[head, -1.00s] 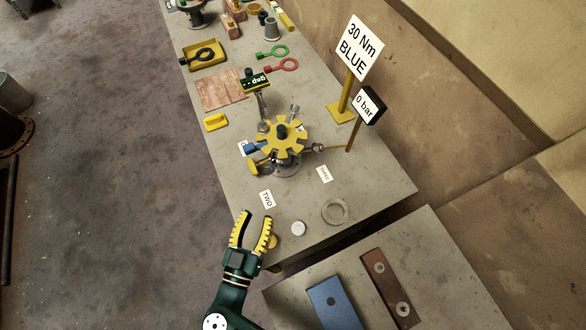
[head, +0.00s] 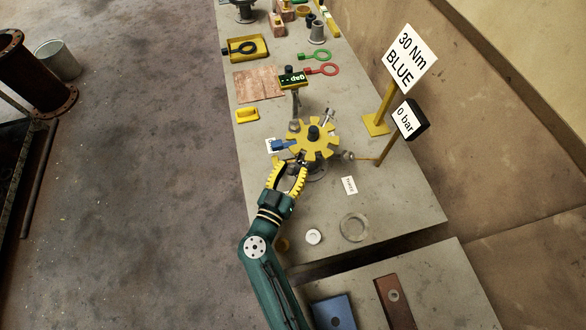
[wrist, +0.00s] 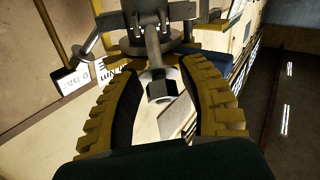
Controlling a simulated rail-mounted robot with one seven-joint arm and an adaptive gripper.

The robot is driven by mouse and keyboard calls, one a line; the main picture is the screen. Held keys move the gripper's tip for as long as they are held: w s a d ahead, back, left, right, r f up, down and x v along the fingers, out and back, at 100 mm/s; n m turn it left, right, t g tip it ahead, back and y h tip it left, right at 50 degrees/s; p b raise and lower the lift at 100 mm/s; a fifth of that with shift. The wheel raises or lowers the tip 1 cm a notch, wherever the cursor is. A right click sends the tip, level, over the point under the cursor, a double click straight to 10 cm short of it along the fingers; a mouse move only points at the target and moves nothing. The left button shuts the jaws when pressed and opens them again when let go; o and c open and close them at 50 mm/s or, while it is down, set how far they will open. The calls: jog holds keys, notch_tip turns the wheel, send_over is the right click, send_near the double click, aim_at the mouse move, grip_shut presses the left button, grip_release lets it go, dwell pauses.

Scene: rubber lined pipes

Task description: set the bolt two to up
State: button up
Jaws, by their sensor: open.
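The yellow notched wheel (head: 325,140) with a dark hub sits on the pipe flange on the bench. A grey bolt with a dark hex head (wrist: 160,88) sticks out from the flange towards my wrist camera. It appears to be bolt two, but the "TWO" label is hidden in the head view. My gripper (head: 288,168) is open at the wheel's lower left. In the wrist view the yellow toothed fingers of my gripper (wrist: 158,72) stand on either side of the bolt, with gaps between. In the head view my gripper hides this bolt.
A blue part (head: 283,146) sits left of the wheel. A green display tool (head: 293,81) rises behind it. The "0 bar" gauge (head: 410,120) and "30 Nm BLUE" sign (head: 408,57) stand at right. A flat ring (head: 354,227) and white disc (head: 314,236) lie in front.

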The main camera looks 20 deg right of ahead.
jog(key=shift+w+d, duration=0.1)
jog(key=shift+d, duration=0.1)
jog(key=shift+c, duration=0.4)
grip_shut()
